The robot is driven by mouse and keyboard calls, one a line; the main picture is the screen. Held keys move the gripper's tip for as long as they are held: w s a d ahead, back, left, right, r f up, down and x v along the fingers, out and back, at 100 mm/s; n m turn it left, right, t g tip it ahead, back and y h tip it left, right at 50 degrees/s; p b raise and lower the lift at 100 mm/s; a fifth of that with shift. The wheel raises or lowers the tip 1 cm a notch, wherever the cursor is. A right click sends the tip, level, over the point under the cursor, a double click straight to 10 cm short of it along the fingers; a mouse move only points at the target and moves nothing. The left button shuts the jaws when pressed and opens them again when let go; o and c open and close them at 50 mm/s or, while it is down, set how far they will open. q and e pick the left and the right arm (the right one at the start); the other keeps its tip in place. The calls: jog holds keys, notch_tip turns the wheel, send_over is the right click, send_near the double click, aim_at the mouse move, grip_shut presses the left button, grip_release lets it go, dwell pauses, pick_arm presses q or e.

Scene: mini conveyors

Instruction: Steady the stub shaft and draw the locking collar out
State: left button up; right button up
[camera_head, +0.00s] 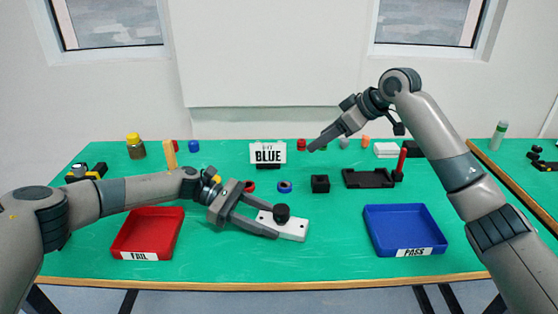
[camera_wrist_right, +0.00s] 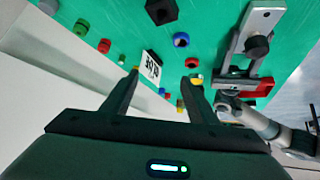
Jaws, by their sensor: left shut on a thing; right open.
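A short black upright piece (camera_head: 282,212) stands on a white base plate (camera_head: 294,231) in the middle front; it also shows in the right wrist view (camera_wrist_right: 257,45). I take it to be the stub shaft with its collar; I cannot tell the two apart. My left gripper (camera_head: 274,221) reaches in from the left and is shut on the plate, one finger along each long side, with the black piece between or just beyond the tips. My right gripper (camera_head: 314,147) is open and empty, raised over the back of the table; its fingers also show in the right wrist view (camera_wrist_right: 160,76).
A red FAIL tray (camera_head: 120,243) stands front left and a blue PASS tray (camera_head: 374,240) front right.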

jog(key=s+a+r+n+g+h, duration=0.1)
jog(key=s+a+n+g+h, duration=0.2)
jog(key=s+a, duration=0.45)
jog(key=r+n+g+h, duration=0.1)
jog(key=n+g+h, duration=0.1)
jog(key=n+h, duration=0.3)
send_over(279, 208)
jog(key=y, duration=0.1)
jog(key=shift+r+n, duration=0.1)
jog(key=shift+n, duration=0.3)
jog(key=shift+f, duration=6.05)
jog(key=shift+c, duration=0.6)
jog(key=c, duration=1)
